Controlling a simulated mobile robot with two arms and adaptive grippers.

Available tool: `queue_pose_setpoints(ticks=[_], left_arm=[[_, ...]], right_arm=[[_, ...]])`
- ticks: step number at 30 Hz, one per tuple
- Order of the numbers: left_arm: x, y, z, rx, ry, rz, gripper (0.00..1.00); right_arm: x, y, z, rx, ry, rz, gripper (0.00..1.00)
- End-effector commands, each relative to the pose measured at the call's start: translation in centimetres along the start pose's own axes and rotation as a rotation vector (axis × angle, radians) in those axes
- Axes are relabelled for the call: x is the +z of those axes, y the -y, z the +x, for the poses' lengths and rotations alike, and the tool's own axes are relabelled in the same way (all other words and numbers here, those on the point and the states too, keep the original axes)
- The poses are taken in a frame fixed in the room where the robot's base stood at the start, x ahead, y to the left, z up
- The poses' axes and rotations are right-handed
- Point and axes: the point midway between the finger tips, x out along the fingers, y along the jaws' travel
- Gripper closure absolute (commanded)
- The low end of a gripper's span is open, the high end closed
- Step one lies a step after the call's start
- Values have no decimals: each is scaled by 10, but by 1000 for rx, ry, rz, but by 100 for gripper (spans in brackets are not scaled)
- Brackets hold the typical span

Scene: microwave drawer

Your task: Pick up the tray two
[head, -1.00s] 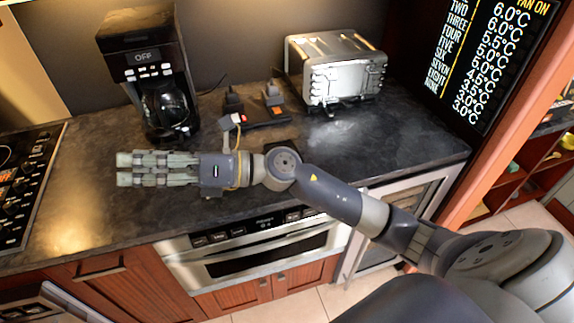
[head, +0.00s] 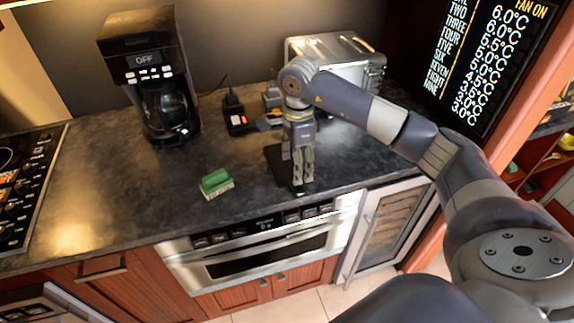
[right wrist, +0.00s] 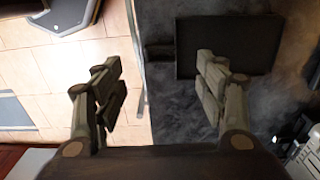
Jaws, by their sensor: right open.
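A flat black tray (head: 277,163) lies on the dark countertop near its front edge in the head view. It also shows in the right wrist view (right wrist: 228,47), with a short dark handle-like piece at its left side. My right gripper (head: 299,182) points down over the tray, hiding part of it in the head view. In the right wrist view my right gripper (right wrist: 158,70) is open and empty, with its right finger in front of the tray and its left finger over the floor. I cannot tell whether it touches the tray. My left gripper is not in view.
A green sponge (head: 216,183) lies left of the tray. A coffee maker (head: 150,80) and a toaster (head: 335,50), partly behind my arm, stand at the back. Small black devices (head: 236,115) lie between them. A built-in microwave drawer (head: 262,250) sits below the counter edge.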

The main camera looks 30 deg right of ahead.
Motion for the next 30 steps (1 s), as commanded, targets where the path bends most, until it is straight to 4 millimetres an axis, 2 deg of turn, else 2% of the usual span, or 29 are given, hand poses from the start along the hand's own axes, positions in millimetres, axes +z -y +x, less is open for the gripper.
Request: queue_pose_setpoints(ticks=[3, 8, 11, 14, 18, 27, 30], left_arm=[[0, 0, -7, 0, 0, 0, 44], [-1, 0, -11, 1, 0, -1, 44], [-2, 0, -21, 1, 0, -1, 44], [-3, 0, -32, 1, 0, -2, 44], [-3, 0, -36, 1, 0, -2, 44], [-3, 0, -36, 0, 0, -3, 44], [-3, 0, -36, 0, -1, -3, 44]], right_arm=[[1, 0, 15, 2, 2, 1, 34], [1, 0, 26, 2, 3, 0, 34], [2, -1, 35, 4, 3, -1, 34], [3, -1, 49, 4, 4, 0, 34], [3, 0, 69, 3, 5, 1, 34], [3, 1, 76, -2, 4, 0, 34], [3, 0, 76, -2, 5, 0, 57]])
